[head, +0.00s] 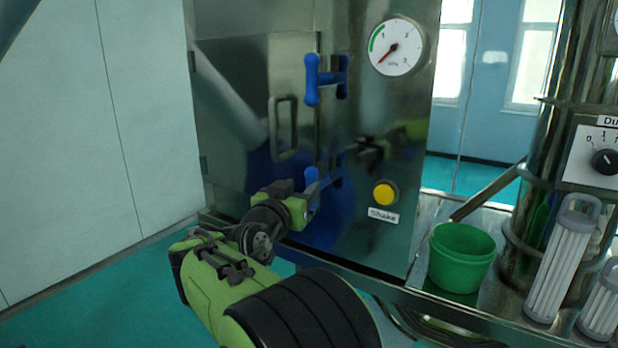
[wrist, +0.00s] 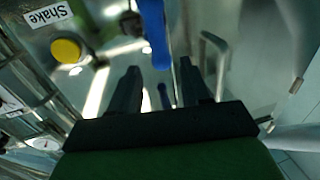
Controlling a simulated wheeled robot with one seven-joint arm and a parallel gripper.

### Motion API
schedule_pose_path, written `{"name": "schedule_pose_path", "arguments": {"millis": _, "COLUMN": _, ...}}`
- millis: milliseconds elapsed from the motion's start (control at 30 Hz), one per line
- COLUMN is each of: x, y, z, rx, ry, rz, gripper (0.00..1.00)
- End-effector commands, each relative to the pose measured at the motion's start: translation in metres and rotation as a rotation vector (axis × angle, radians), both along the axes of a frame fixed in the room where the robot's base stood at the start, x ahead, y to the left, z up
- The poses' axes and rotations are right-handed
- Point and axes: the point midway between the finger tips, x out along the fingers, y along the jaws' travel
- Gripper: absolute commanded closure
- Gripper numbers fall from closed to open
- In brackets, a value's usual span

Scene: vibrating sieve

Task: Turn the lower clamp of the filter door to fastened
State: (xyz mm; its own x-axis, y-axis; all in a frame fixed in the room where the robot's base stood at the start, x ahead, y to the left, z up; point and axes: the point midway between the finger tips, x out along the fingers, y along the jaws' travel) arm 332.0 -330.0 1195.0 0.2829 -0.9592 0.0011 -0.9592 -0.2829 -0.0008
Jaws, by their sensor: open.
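The lower clamp (head: 312,182) is a blue lever on the edge of the metal filter door (head: 240,100). In the head view the lever stands roughly upright, and its lower end is close to my gripper (head: 308,207). In the wrist view a large blue lever (wrist: 154,35), apparently the lower clamp, lies just beyond the fingertips. My gripper (wrist: 158,82) is open there, its two dark fingers apart. A smaller blue piece (wrist: 164,97) shows between them; I cannot tell which clamp it belongs to. Contact with the lever cannot be made out.
The upper clamp (head: 312,80), also blue, sits above on the same door edge. A metal door handle (head: 283,128) is left of the clamps. A yellow button (head: 384,193) is to the right, below a pressure gauge (head: 397,46). A green bucket (head: 462,258) and white filters (head: 563,260) stand farther right.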

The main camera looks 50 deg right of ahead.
Motion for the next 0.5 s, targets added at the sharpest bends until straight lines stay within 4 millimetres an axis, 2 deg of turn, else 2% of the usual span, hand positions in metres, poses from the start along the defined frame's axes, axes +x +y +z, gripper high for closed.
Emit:
{"name": "schedule_pose_path", "arguments": {"millis": 33, "x": 0.002, "y": -0.013, "z": 0.001, "rx": 0.002, "ry": 0.002, "rz": -0.006, "gripper": 0.53}}
{"name": "schedule_pose_path", "arguments": {"millis": 200, "x": 0.014, "y": -0.049, "z": 0.0, "rx": 0.001, "ry": 0.0, "rz": -0.003, "gripper": 0.53}}
{"name": "schedule_pose_path", "arguments": {"millis": 333, "x": 0.019, "y": -0.064, "z": 0.0, "rx": 0.001, "ry": 0.0, "rz": 0.0, "gripper": 0.53}}
{"name": "schedule_pose_path", "arguments": {"millis": 500, "x": 0.021, "y": -0.069, "z": 0.0, "rx": 0.001, "ry": 0.001, "rz": 0.002, "gripper": 0.53}}
